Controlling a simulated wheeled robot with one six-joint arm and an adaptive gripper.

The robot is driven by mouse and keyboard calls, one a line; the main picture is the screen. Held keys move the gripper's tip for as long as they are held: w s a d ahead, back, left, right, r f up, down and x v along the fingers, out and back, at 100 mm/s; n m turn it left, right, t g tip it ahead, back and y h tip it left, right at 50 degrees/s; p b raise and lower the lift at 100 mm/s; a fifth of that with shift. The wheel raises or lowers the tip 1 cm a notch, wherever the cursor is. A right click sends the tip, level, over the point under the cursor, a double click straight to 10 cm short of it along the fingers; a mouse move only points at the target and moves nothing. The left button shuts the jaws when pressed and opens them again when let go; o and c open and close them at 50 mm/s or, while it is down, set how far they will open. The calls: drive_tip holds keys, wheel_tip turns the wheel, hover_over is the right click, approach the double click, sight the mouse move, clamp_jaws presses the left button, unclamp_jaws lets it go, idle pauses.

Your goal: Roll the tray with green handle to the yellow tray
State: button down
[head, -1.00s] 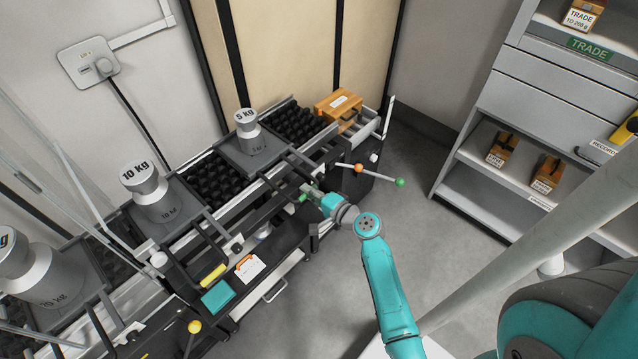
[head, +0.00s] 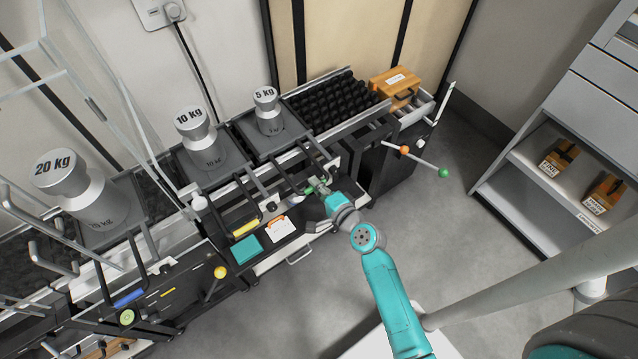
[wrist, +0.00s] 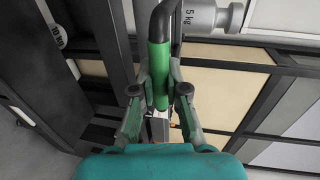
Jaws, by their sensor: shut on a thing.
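The tray with the green handle (head: 291,141) stands on the roller track and carries the 5 kg weight (head: 267,112). My gripper (head: 319,188) is shut on its green handle (wrist: 159,72), which stands upright between the fingers in the wrist view. The tray I take as the yellow one (head: 237,165), carrying the 10 kg weight (head: 196,138), is close on the left. A yellow grip (head: 245,228) shows below it. Whether the two trays touch, I cannot tell. The 5 kg weight also shows in the wrist view (wrist: 205,16).
Black rollers (head: 335,100) lie bare to the right, up to an orange case (head: 394,84). The 20 kg weight (head: 75,190) stands on a tray at the left. A lever with orange and green knobs (head: 424,160) sticks out at the right. Grey floor is clear in front.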

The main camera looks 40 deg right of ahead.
drive_tip(key=shift+f, duration=0.1)
drive_tip(key=c, duration=1.2)
unclamp_jaws()
drive_tip(key=v, duration=1.2)
